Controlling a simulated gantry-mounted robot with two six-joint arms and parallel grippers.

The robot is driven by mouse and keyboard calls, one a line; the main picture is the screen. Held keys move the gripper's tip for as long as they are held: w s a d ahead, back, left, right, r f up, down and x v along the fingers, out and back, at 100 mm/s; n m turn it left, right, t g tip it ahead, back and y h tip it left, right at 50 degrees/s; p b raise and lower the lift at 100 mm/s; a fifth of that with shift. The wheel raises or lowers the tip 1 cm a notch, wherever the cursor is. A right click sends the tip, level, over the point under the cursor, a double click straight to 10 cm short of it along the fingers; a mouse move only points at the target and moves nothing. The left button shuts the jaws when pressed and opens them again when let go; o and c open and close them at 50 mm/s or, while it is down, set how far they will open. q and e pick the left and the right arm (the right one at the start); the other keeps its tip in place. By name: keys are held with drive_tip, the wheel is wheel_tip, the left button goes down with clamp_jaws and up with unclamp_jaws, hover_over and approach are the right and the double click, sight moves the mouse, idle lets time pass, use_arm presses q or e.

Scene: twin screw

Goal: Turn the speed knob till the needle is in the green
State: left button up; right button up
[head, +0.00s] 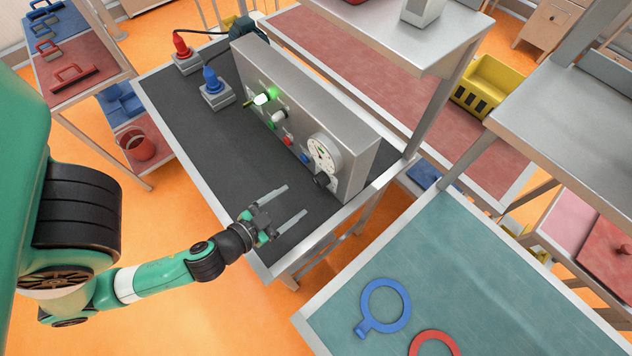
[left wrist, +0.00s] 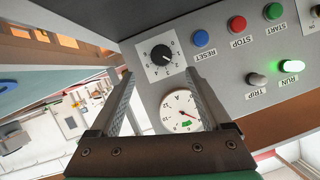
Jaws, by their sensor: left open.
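The speed knob (left wrist: 160,54) is black and round on a white numbered plate; in the head view the knob (head: 321,180) sits low at the panel's near end. The round white gauge (left wrist: 181,111) beside it has a green band and a red needle. The gauge also shows in the head view (head: 324,152). My left gripper (head: 296,200) is open and empty, its fingers pointing at the panel. In the left wrist view the fingertips (left wrist: 158,74) straddle the knob's line, apparently still short of it.
The grey control box (head: 350,140) stands on a dark-topped bench (head: 190,135). Its face carries a RESET button (left wrist: 200,38), STOP button (left wrist: 237,23), START button (left wrist: 272,11), lit green RUN lamp (left wrist: 291,66) and TRIP lamp (left wrist: 257,79).

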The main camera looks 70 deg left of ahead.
sight(317, 183)
use_arm(q)
drive_tip(key=w, duration=0.1)
drive_tip(key=w+a+p, duration=0.2)
drive_tip(key=shift+w+a+f, duration=0.1)
drive_tip(key=shift+w+f, duration=0.2)
drive_tip(key=p+x, duration=0.1)
drive_tip(key=x, duration=0.4)
drive_tip(key=shift+w+f, duration=0.1)
drive_tip(key=shift+f, duration=0.1)
drive_tip(key=shift+w+a+f, duration=0.25)
drive_tip(key=shift+w+f, duration=0.05)
drive_tip(key=shift+w, duration=0.25)
